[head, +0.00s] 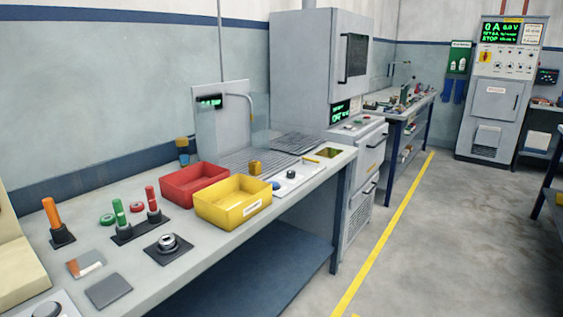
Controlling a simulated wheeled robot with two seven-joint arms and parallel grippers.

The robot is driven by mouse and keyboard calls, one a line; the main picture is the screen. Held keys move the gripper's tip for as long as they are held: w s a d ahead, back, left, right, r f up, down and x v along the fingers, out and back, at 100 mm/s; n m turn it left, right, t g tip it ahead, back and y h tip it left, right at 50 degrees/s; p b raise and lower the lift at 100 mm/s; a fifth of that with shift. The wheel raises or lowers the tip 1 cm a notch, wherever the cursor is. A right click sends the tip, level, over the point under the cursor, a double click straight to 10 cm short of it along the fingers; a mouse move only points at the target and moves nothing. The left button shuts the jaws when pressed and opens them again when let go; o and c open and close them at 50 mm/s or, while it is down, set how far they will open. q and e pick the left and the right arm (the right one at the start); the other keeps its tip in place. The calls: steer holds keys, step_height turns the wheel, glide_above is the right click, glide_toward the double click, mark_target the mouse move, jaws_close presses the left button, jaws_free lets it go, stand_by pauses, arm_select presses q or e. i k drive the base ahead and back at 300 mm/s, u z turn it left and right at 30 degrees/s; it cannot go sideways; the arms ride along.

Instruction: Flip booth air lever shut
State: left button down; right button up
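A small spray booth with a grey back panel (204,135), clear side panes and a small green-lit display stands on the workbench (150,268). A slatted grate (250,162) lies at its foot. In front of the grate, a white control plate (298,177) carries a dark knob (291,174) and a small yellow-orange piece (311,160). I cannot tell whether that piece is the air lever or how it is set. Neither of my grippers is in view.
A red bin (190,187) and a yellow bin (233,204) stand before the booth. An orange-handled post (54,221), several red and green handles and a round-knobbed block (168,243) stand nearer. A grey cabinet machine (318,60) stands beyond. Floor right of the yellow line (385,235) is clear.

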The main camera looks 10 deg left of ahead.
mark_target(304, 160)
steer(key=z, duration=0.35)
steer(key=i, duration=0.7)
steer(key=z, duration=0.85)
steer(key=i, duration=1)
steer(key=u, duration=0.75)
steer(key=i, duration=0.5)
steer(key=u, duration=0.35)
